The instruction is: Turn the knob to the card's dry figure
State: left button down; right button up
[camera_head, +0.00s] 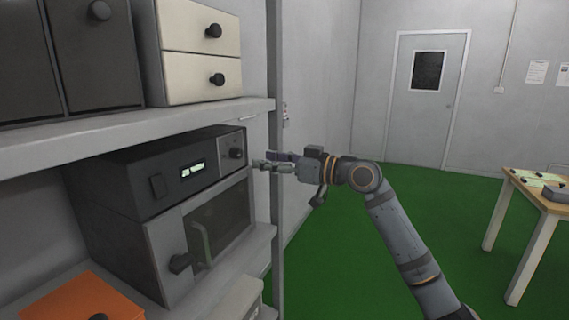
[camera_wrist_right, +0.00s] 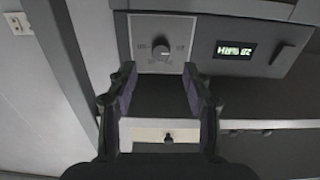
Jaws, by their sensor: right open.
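The knob (camera_head: 236,153) is a dark round dial on a grey panel at the right end of a black control unit (camera_head: 130,190). In the right wrist view the knob (camera_wrist_right: 161,48) faces me on its panel, with small markings around it. My right gripper (camera_head: 262,160) is open just in front of the knob. In the right wrist view its fingertips (camera_wrist_right: 158,76) are apart, with the knob beyond them, not between them. I cannot make out a card with a dry figure. My left gripper is out of view.
The unit sits on a grey chamber with a window and handle (camera_head: 203,245), on a shelf under a board (camera_head: 120,128). A shelf post (camera_head: 276,190) stands close to my right gripper. A table (camera_head: 516,190) with flat sheets is at right. The green floor between is clear.

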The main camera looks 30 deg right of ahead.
jog(key=shift+v, duration=2.45)
